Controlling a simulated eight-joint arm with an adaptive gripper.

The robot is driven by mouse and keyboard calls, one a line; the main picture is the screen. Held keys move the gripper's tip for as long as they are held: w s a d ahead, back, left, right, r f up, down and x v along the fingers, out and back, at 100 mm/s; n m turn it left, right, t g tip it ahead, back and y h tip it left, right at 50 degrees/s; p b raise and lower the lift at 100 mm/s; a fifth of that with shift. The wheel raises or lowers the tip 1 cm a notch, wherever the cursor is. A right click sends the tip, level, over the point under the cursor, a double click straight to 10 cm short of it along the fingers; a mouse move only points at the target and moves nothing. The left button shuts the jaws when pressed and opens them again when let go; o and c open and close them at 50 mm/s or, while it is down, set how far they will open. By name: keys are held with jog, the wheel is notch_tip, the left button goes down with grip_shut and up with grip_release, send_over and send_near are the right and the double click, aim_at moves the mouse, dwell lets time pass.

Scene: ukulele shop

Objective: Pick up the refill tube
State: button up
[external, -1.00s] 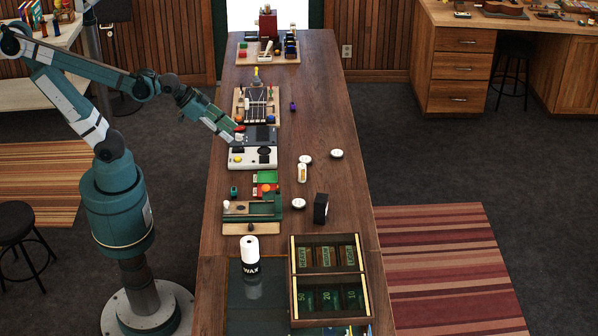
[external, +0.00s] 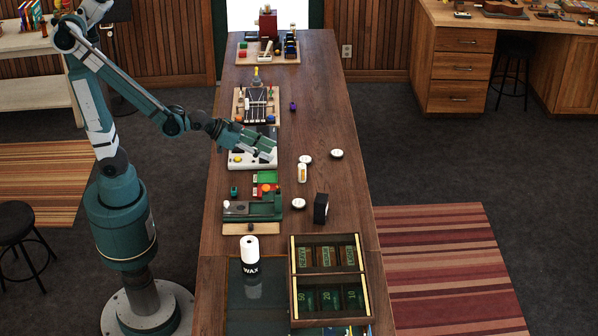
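A small upright white tube with an orange-yellow label (external: 302,173) stands on the long wooden counter, right of the middle. It looks like the refill tube, but its label is too small to read. My gripper (external: 270,151) is above the white and grey device (external: 240,161), to the left of and a little beyond the tube in the picture, apart from it. The gripper points to the right and slightly down. Its fingers are small in this view, and whether they are apart cannot be made out. I see nothing held in it.
White round tins (external: 337,153) lie around the tube, one just behind it. A black box (external: 321,208) stands nearer, right of a green tray (external: 252,208). A white WAX canister (external: 250,250) and an open compartment box (external: 328,278) are nearer the camera. The counter's right strip is mostly clear.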

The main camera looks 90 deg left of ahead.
aim_at(302, 169)
jog(key=w+f+t+b, duration=0.1)
jog(key=w+f, duration=0.1)
jog(key=f, duration=0.1)
jog(key=w+a+f+b, duration=0.1)
jog(key=w+f+b, duration=0.1)
jog(key=f, duration=0.1)
jog(key=w+f+t+b, duration=0.1)
jog(key=w+f+b, duration=0.1)
jog(key=shift+w+a+f+t, duration=0.2)
jog(key=shift+w+f+t, duration=0.1)
jog(key=shift+f, duration=0.1)
jog(key=shift+w, duration=0.1)
jog(key=shift+b+x, duration=0.35)
jog(key=shift+x, duration=0.85)
jog(key=shift+w, duration=0.15)
jog(key=shift+b+x, duration=0.65)
jog(key=shift+x, duration=1.8)
jog(key=shift+a, duration=0.1)
jog(key=shift+c, duration=0.7)
jog(key=c, duration=0.9)
